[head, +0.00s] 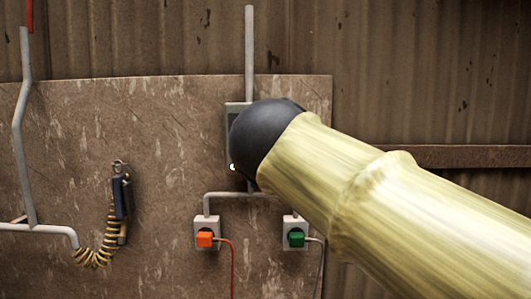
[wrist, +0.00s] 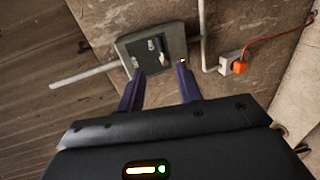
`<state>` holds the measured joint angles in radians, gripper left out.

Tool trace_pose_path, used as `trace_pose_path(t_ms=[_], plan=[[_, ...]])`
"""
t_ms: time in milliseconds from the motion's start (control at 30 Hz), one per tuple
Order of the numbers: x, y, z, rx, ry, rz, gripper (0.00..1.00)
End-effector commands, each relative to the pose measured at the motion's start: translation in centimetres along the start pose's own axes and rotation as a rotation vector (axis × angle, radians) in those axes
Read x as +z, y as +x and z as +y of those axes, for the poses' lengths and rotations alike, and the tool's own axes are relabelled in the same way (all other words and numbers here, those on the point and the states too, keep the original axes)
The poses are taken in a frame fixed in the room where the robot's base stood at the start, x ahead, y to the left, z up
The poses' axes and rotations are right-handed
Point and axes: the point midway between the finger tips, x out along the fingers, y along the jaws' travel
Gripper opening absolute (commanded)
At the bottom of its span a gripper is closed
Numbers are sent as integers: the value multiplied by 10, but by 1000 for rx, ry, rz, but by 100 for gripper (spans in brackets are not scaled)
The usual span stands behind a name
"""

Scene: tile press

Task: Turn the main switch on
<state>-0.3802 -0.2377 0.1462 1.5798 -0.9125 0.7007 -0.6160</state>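The main switch box (wrist: 150,33) is a grey box with a dark front plate (wrist: 174,47) in the wrist view. Small pale parts (wrist: 161,45) stand on the plate; I cannot tell which is the lever or its position. In the head view only the box's left edge (head: 231,117) shows; my arm hides the rest. A small yellowish light (head: 232,167) glows at its lower left. My gripper (wrist: 158,81) is open, its two purple fingers apart with nothing between them. Its tips appear close to the box's near edge; contact is unclear. The head view does not show it.
An orange plug (head: 205,240) and a green plug (head: 296,238) sit in wall sockets below the box, with cables hanging. A dark handset (head: 122,197) with a coiled cord hangs at left. Grey pipe (head: 249,50) runs up from the box. My arm crosses the right side.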

Motion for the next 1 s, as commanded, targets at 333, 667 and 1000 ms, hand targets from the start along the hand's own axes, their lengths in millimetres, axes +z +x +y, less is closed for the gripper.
trace_pose_path(t_ms=[333,667,1000], plan=[[-1,-32,-1,-2,-1,2,35],[0,-26,-6,-21,9,-1,35],[29,47,-142,-394,303,-96,35]])
